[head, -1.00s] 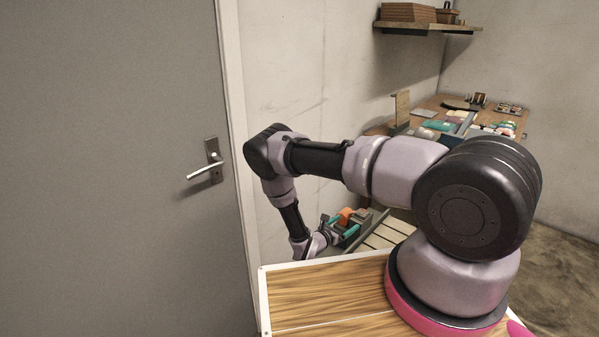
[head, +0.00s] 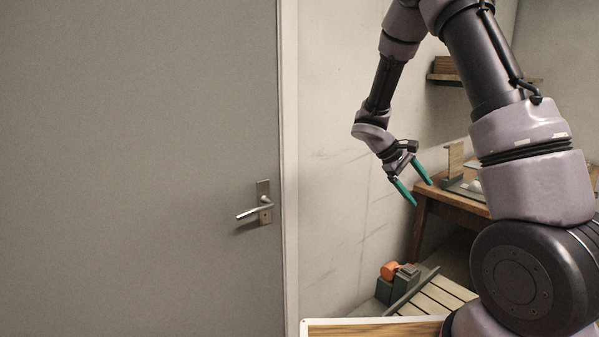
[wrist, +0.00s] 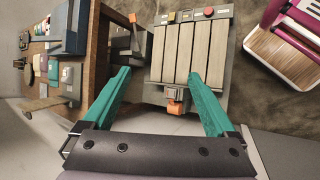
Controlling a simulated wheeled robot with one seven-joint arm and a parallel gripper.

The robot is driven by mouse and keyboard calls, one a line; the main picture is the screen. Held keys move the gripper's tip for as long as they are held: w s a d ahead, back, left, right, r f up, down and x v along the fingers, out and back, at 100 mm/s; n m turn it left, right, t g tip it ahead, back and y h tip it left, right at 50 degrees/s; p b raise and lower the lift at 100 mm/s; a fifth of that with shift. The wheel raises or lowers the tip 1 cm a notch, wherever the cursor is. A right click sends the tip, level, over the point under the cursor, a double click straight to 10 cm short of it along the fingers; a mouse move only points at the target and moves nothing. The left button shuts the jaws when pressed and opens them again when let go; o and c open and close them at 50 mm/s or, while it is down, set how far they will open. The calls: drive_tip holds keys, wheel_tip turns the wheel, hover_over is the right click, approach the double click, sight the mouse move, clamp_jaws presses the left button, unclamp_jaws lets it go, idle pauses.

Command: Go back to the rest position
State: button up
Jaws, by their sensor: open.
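My gripper (head: 412,191) hangs from my raised arm in the head view, in front of the pale wall and left of the wooden table. Its two teal fingers are spread wide with nothing between them. In the wrist view the fingers of my gripper (wrist: 160,100) show apart and empty, above a slatted bench. An orange part (head: 390,270) sits on a dark block at the bench's end, well below the gripper; it also shows in the wrist view (wrist: 174,94).
The slatted bench (head: 433,296) stands low by the wall. The wooden table (head: 455,203) behind it holds tools; a shelf (head: 445,76) hangs above. A grey door (head: 140,150) with a lever handle (head: 255,212) fills the left. The space before the wall is free.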

drive_tip(key=s+a+r+m+t+y, duration=0.2)
drive_tip(key=s+a+r+m+y, duration=0.1)
drive_tip(key=s+r, duration=0.4)
drive_tip(key=s+a+r+m+t+y, duration=0.3)
drive_tip(key=s+r, duration=0.5)
drive_tip(key=r, duration=0.1)
drive_tip(key=s+a+r+m+t+y, duration=0.2)
drive_tip(key=s+r+m+t+y, duration=0.1)
drive_tip(key=s+r, duration=0.4)
drive_tip(key=shift+s+a+r+m+y, duration=0.15)
drive_tip(key=shift+a+r+m+y, duration=0.25)
drive_tip(key=shift+r+m+y, duration=0.35)
drive_tip(key=shift+r, duration=0.1)
